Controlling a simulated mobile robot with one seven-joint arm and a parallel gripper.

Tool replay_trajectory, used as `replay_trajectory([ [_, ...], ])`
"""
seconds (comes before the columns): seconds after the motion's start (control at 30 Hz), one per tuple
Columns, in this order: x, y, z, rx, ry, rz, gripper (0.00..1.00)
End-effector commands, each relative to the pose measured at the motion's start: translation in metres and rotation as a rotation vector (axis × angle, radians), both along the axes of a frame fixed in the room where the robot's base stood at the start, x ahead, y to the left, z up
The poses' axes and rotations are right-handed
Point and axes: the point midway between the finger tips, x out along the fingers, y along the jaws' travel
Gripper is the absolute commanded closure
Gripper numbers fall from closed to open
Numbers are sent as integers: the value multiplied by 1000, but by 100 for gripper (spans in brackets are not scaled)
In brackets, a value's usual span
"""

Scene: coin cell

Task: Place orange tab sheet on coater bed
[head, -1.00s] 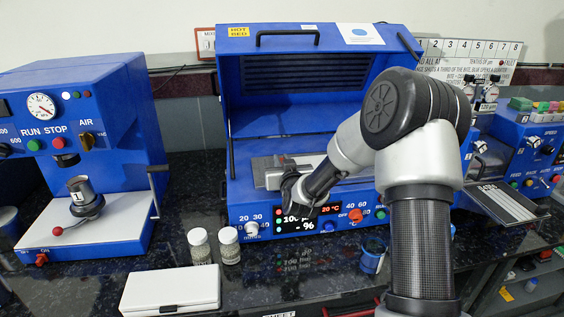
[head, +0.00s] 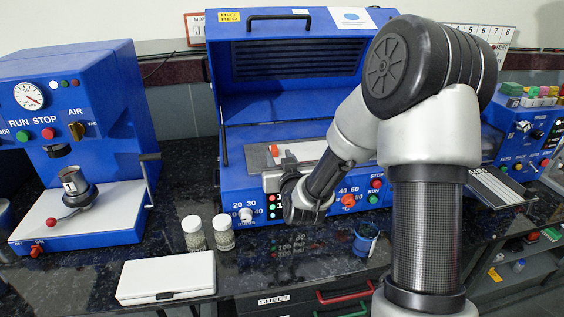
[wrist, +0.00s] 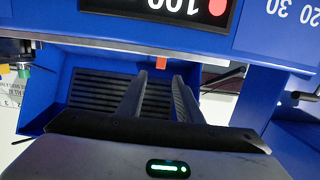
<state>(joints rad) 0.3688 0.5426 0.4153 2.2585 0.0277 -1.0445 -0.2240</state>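The white sheet (head: 306,150) lies on the grey coater bed (head: 258,160) under the raised blue hood. Its orange tab (head: 276,151) stands at the sheet's left end. The tab also shows as a small orange patch in the wrist view (wrist: 172,68), where the coater appears upside down. My gripper (head: 303,207) is in front of the coater's front panel, apart from the sheet; its fingertips are hard to make out there. In the wrist view my gripper (wrist: 160,80) has its two fingers apart with nothing between them. My arm hides the right part of the bed.
A blue press (head: 75,140) stands at the left. Two capped jars (head: 208,233) and a white case (head: 166,277) stand on the dark counter in front. A blue cup (head: 366,238) is below my arm. A blue machine (head: 525,135) stands at the right.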

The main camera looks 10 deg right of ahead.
Motion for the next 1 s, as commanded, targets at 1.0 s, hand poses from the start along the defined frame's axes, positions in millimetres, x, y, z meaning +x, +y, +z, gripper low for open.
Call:
replay_trajectory([
  [1.0, -35, 0, 5, 0, 0, 0, 68],
])
